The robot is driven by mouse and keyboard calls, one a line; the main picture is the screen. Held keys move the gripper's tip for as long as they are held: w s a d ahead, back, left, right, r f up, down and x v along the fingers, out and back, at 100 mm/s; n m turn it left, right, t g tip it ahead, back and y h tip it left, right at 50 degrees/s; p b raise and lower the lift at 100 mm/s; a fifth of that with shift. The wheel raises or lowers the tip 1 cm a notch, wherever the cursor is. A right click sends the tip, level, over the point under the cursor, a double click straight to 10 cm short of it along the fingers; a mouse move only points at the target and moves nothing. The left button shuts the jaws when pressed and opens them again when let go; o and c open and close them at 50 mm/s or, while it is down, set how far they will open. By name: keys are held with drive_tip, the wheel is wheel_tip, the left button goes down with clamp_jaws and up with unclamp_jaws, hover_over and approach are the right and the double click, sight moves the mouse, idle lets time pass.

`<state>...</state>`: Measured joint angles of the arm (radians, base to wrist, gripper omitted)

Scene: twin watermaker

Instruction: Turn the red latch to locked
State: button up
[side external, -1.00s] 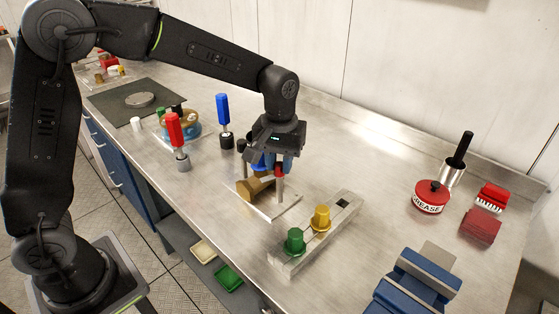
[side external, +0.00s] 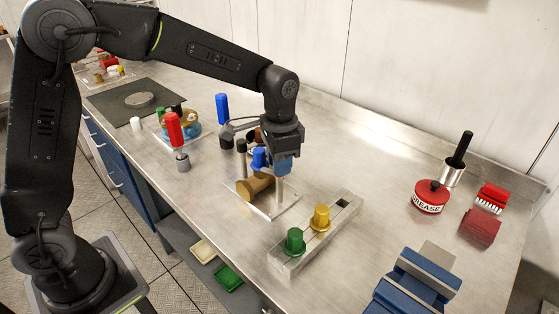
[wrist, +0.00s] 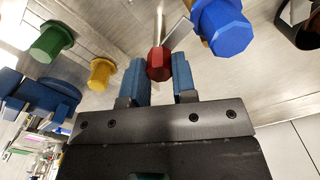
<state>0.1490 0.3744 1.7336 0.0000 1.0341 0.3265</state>
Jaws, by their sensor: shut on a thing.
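The red latch (wrist: 159,64) shows as a red knob between the blue finger pads in the wrist view. My gripper (wrist: 160,78) is shut on it, one pad on each side. In the side view my gripper (side external: 283,165) points down over a pale metal post on a small plate (side external: 278,208); the red knob is hidden there by the fingers. A blue knob (side external: 259,157) stands close beside the fingers, above a brass cylinder (side external: 255,187). The blue knob also shows right of the latch in the wrist view (wrist: 225,30). I cannot read a locked mark.
A metal rail with a green knob (side external: 295,241) and a yellow knob (side external: 320,217) lies in front of the plate. A red-handled tool (side external: 174,130) and a blue-handled tool (side external: 223,108) stand left. A blue vise (side external: 415,282) and grease tin (side external: 430,198) are right.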

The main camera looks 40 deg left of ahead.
drive_tip(key=shift+m, duration=1.7)
drive_tip(key=o, duration=0.9)
drive_tip(key=shift+r, duration=0.1)
wheel_tip(320, 180, up, 14)
drive_tip(key=shift+f, duration=0.15)
drive_tip(key=shift+s, duration=0.1)
drive_tip(key=s+a+f+n+t, duration=0.1)
drive_tip(key=s+a+n+t, duration=0.1)
drive_tip(key=s, duration=0.5)
drive_tip(key=s+a+f+n+t, duration=0.1)
drive_tip(key=s+a+f+n, duration=0.1)
drive_tip(key=s+n, duration=0.2)
drive_tip(key=s+a+f+n+t, duration=0.1)
drive_tip(key=s+a+n+t, duration=0.1)
drive_tip(key=s, duration=0.8)
drive_tip(key=shift+s+a+f+n+t, duration=0.15)
drive_tip(key=shift+s+n+t, duration=0.15)
drive_tip(key=shift+n, duration=0.1)
